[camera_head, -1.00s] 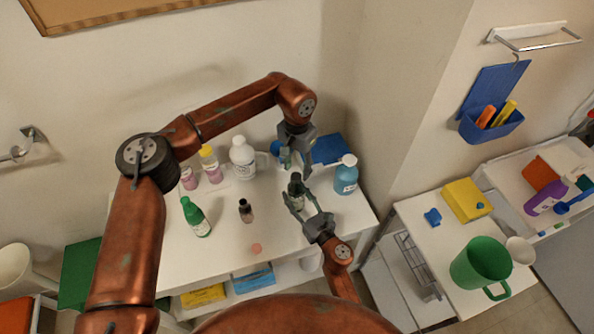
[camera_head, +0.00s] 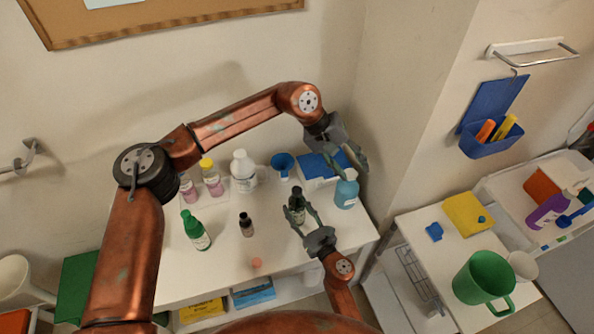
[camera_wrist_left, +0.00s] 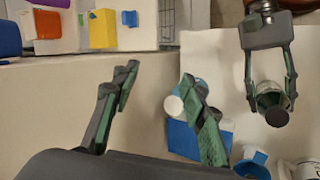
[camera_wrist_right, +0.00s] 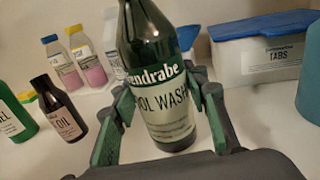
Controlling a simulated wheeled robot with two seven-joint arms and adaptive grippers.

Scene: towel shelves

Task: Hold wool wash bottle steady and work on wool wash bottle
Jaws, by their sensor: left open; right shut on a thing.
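The wool wash bottle (camera_head: 297,206) is dark green with a white label and a dark cap. It stands upright on the white table. My right gripper (camera_head: 312,222) is shut on it; the right wrist view shows its fingers on either side of the label (camera_wrist_right: 166,105). The left wrist view shows the bottle's dark cap (camera_wrist_left: 277,116) from above; the right wrist view cuts off its top. My left gripper (camera_head: 350,160) is open and empty, behind and right of the bottle, above the blue bottle and the white box.
The blue bottle (camera_head: 346,190) and a blue-lidded white box (camera_head: 318,180) stand near my left gripper. A blue funnel-like cup (camera_head: 283,161), a white jug (camera_head: 243,172), a green bottle (camera_head: 195,230) and a small dark bottle (camera_head: 246,225) share the table. A wall rises behind.

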